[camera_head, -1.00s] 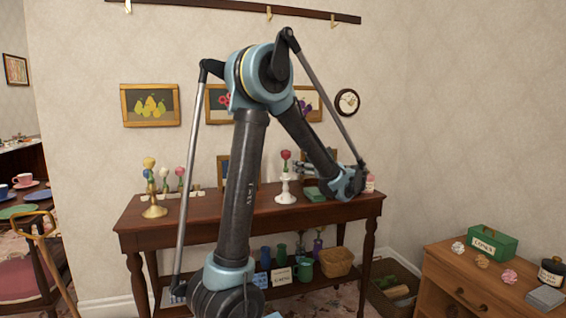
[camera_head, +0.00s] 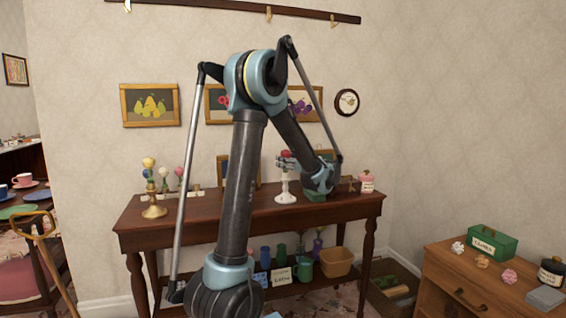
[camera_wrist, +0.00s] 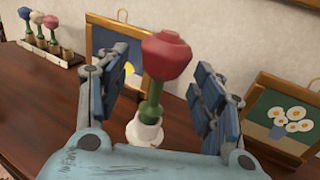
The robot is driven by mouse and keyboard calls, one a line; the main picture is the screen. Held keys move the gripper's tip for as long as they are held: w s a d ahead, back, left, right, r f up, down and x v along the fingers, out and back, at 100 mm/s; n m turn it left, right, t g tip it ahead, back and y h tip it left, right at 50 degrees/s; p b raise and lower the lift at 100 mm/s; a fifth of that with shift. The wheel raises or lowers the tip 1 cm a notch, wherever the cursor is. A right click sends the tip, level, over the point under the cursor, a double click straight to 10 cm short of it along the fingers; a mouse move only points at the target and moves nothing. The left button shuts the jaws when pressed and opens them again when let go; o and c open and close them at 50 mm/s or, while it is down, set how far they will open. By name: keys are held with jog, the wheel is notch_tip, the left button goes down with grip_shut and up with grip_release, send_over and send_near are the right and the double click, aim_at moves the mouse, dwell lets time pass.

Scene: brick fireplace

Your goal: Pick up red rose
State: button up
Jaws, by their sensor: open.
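The red rose (camera_wrist: 167,55) stands upright on a green stem in a white holder (camera_wrist: 146,130), seen in the wrist view. In the head view the rose (camera_head: 287,154) shows above the white candlestick-like holder (camera_head: 286,188) on the wooden console table. My gripper (camera_wrist: 163,85) is open, with one blue-padded finger on each side of the rose's stem and bloom. A gap shows on both sides, and the fingers do not appear to touch it.
A framed flower picture (camera_wrist: 287,117) stands close to the right finger, and another frame (camera_wrist: 105,45) stands behind the left finger. A rack with several coloured roses (camera_wrist: 45,40) is at the far left. A green box (camera_head: 315,196) and pink bottle (camera_head: 367,181) are on the table's right.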

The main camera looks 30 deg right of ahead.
jog(key=shift+w+a, duration=0.1)
jog(key=shift+w, duration=0.5)
jog(key=shift+c, duration=0.2)
jog(key=c, duration=1.2)
jog(key=shift+o, duration=0.2)
notch_tip(320, 180, up, 10)
jog(key=shift+r, duration=0.1)
